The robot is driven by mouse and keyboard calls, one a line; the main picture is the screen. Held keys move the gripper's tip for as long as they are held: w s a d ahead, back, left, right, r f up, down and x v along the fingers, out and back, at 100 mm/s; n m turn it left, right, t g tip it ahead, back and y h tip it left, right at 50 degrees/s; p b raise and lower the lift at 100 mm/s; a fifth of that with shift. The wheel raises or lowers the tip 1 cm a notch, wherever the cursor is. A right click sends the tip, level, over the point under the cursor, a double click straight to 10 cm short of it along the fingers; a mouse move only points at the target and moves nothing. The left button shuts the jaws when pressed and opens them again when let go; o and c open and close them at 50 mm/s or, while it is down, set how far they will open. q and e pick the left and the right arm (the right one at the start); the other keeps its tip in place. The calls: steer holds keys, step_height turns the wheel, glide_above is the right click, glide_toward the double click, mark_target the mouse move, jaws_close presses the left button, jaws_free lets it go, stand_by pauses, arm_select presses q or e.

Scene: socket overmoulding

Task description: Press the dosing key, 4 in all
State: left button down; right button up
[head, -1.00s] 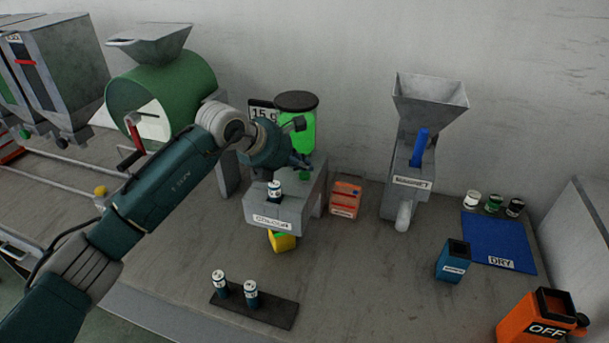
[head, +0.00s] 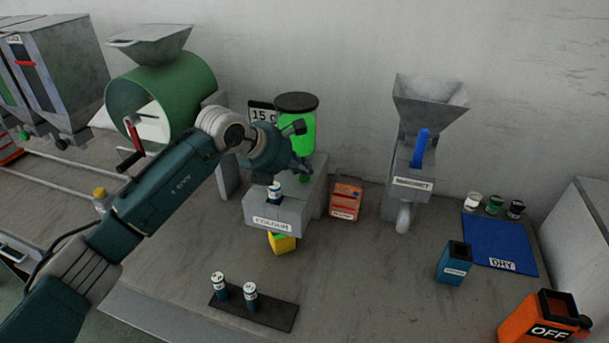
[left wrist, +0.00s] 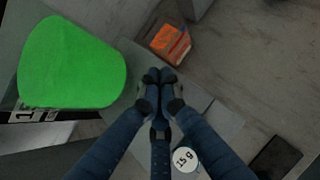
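The grey colour doser (head: 278,213), labelled COLOUR, carries a bright green tank (head: 300,139) with a dark lid. The green tank also shows in the left wrist view (left wrist: 72,62). A small green piece (head: 305,178), possibly the dosing key, shows just below my left gripper (head: 302,168). In the left wrist view my left gripper (left wrist: 160,76) has its fingertips together, with nothing seen between them. It hides whatever lies under the tips, so contact cannot be told. A small canister (head: 274,193) stands on the doser; its top reads 15 g in the left wrist view (left wrist: 185,159).
A yellow block (head: 282,243) sits under the doser front. An orange box (head: 346,201) stands right of it. Two canisters (head: 220,286) stand on a dark strip (head: 275,313) in front. A grey hopper machine (head: 407,180) and blue mat (head: 500,240) are further right.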

mark_target(303, 177)
arm_select(q)
steer(key=shift+f, duration=0.35)
steer(key=shift+r, duration=0.1)
stand_by(0.3)
steer(key=shift+r, duration=0.95)
steer(key=shift+r+p, duration=1.4)
steer(key=shift+r, duration=1.15)
